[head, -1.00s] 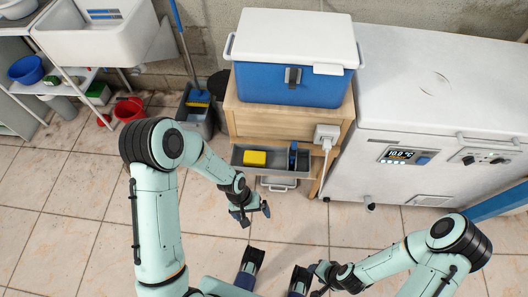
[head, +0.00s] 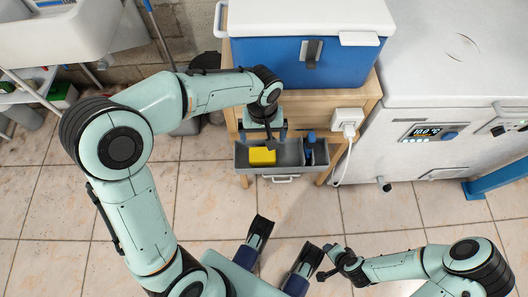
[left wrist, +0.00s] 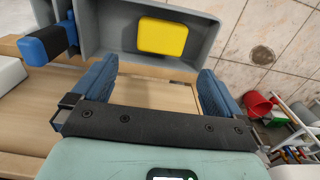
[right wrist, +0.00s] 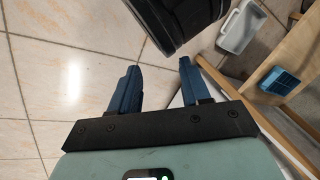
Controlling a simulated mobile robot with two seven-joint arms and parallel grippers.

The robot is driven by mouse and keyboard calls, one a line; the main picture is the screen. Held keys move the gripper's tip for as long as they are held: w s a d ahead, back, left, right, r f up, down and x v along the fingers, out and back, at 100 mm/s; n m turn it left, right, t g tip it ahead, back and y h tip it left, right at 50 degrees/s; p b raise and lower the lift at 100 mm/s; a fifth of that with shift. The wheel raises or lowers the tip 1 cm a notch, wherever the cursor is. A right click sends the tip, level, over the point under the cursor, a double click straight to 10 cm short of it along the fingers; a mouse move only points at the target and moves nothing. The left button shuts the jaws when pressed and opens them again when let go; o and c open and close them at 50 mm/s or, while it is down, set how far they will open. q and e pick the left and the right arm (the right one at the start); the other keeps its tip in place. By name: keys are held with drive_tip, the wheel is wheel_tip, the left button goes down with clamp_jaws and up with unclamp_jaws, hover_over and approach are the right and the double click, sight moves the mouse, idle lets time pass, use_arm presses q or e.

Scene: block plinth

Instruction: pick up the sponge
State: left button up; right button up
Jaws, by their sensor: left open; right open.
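The yellow sponge (head: 262,156) lies in the left part of a grey open drawer (head: 285,172) at the front of a wooden stand. It also shows in the left wrist view (left wrist: 163,37), flat in the drawer, beyond my fingertips. My left gripper (head: 276,131) is above the back edge of the drawer, behind the sponge. Its fingers are wide apart with nothing between them in the left wrist view (left wrist: 155,82). My right gripper (head: 327,262) is low at the front right, away from the drawer. In the right wrist view its fingers (right wrist: 159,72) are apart and empty.
A blue-handled item (head: 309,148) lies in the drawer's right compartment, behind a divider. A blue cooler with a white lid (head: 310,20) stands on the wooden stand (head: 362,96). A white freezer (head: 440,85) stands right. The tiled floor (head: 370,215) before the drawer is clear.

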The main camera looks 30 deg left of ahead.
sight(262, 155)
use_arm(q)
wheel_tip(262, 155, down, 8)
drive_tip(key=shift+s+r+b, duration=0.1)
drive_tip(key=shift+r+b, duration=0.1)
drive_tip(key=shift+b, duration=0.85)
drive_tip(key=f, duration=0.1)
drive_tip(key=f+b, duration=0.1)
drive_tip(key=f, duration=0.1)
drive_tip(key=f+b, duration=0.1)
drive_tip(key=shift+s+f, duration=0.3)
drive_tip(key=shift+f, duration=0.3)
drive_tip(key=c, duration=0.7)
use_arm(e)
wheel_tip(262, 155, down, 6)
drive_tip(key=s+d, duration=0.1)
drive_tip(key=d, duration=0.1)
drive_tip(key=shift+s+d+f+g, duration=0.25)
drive_tip(key=shift+g, duration=0.15)
